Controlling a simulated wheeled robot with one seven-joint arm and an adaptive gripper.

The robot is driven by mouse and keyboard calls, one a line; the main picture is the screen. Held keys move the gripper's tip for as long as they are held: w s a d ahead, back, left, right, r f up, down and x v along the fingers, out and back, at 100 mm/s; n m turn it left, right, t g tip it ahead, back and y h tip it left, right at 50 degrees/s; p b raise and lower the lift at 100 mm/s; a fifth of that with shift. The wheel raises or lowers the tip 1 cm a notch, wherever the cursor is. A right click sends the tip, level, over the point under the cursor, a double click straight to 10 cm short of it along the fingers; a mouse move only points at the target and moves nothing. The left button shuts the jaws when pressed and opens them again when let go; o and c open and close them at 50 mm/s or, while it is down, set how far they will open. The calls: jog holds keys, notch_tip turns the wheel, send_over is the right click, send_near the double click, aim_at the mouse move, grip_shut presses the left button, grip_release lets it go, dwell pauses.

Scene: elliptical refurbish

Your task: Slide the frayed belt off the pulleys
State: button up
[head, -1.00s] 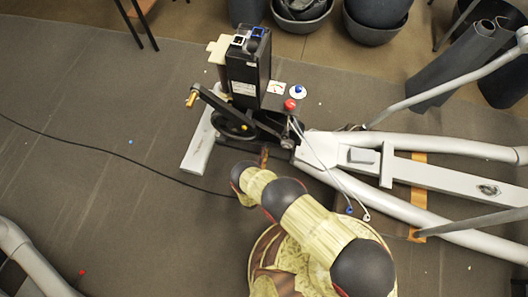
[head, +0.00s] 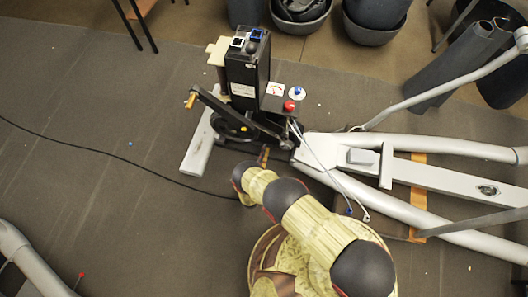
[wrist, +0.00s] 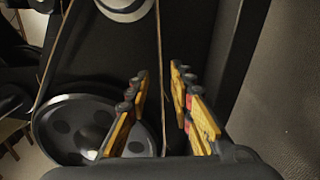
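The belt (wrist: 159,70) shows in the wrist view as a thin brown strand running down the middle; a second strand (wrist: 52,55) slants at the left. A large dark pulley wheel (wrist: 70,145) with round holes is at lower left, and a smaller light-centred pulley (wrist: 125,6) is at the top. My gripper (wrist: 158,85) is open, its yellow fingers on either side of the middle strand, with gaps visible. In the head view my gripper (head: 264,154) is small beside the elliptical machine's drive end, and the wheel (head: 232,124) is partly hidden by a crank arm.
The black upright housing (head: 248,75) stands behind the wheel. The crank arm (head: 222,108) crosses in front. White frame rails (head: 440,180) extend right. A black cable (head: 100,152) crosses the mat at left. A dark panel edge (wrist: 238,45) stands close right of the fingers.

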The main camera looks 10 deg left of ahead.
jog(key=shift+w+d, duration=0.2)
jog(key=shift+w, duration=0.9)
jog(key=shift+c, duration=1.3)
grip_shut()
dwell(0.4)
